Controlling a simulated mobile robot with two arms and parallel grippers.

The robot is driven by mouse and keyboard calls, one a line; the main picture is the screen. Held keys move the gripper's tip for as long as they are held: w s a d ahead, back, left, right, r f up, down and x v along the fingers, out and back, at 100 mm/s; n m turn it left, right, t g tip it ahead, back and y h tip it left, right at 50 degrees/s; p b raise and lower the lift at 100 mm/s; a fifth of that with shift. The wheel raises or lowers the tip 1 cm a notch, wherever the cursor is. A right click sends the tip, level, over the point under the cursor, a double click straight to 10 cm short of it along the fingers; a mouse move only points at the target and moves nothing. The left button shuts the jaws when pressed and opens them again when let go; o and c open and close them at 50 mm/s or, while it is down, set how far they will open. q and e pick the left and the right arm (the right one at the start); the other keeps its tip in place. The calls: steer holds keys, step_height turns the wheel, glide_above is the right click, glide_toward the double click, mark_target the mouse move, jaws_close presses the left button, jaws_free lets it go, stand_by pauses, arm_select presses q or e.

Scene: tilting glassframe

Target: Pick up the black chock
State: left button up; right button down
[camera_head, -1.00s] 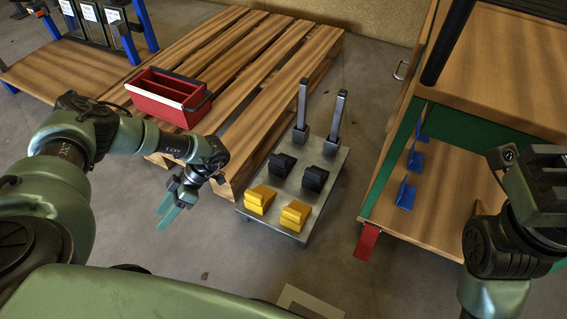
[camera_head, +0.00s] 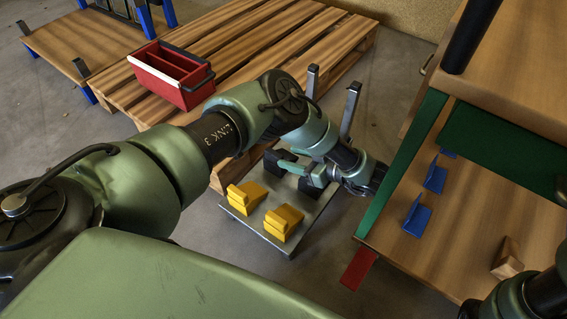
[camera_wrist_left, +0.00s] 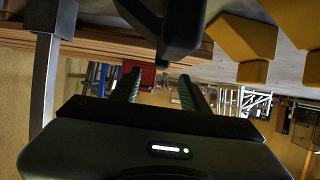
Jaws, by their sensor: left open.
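Two black chocks stand on the grey metal cart (camera_head: 240,219). The far left black chock (camera_head: 273,161) is partly covered by my left gripper (camera_head: 290,162). The other black chock (camera_head: 308,186) is partly hidden under my left wrist. My left gripper reaches across the cart from the right side of the chocks, fingers pointing left. In the left wrist view its two green fingers (camera_wrist_left: 158,88) are apart with nothing clearly between them. A black chock (camera_wrist_left: 167,28) shows close by at the top of that view. My right gripper is out of view.
Two yellow chocks (camera_head: 245,196) sit at the cart's near end. Upright metal posts (camera_head: 350,108) rise at its far end. A wooden pallet (camera_head: 235,50) with a red box (camera_head: 172,74) lies behind left. A wooden bench (camera_head: 450,235) with blue brackets (camera_head: 417,217) stands right.

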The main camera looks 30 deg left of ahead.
mark_target(281, 157)
arm_select(q)
steer(key=shift+w+a+f, duration=0.1)
steer(key=shift+a+f, duration=0.1)
steer(key=shift+f, duration=0.2)
steer(key=b+x, duration=0.2)
steer(key=x, duration=0.1)
steer(key=b+x, duration=0.2)
steer(key=x, duration=0.1)
steer(key=shift+f+b, duration=0.4)
steer(key=shift+a, duration=0.4)
steer(key=shift+r, duration=0.1)
jaws_close()
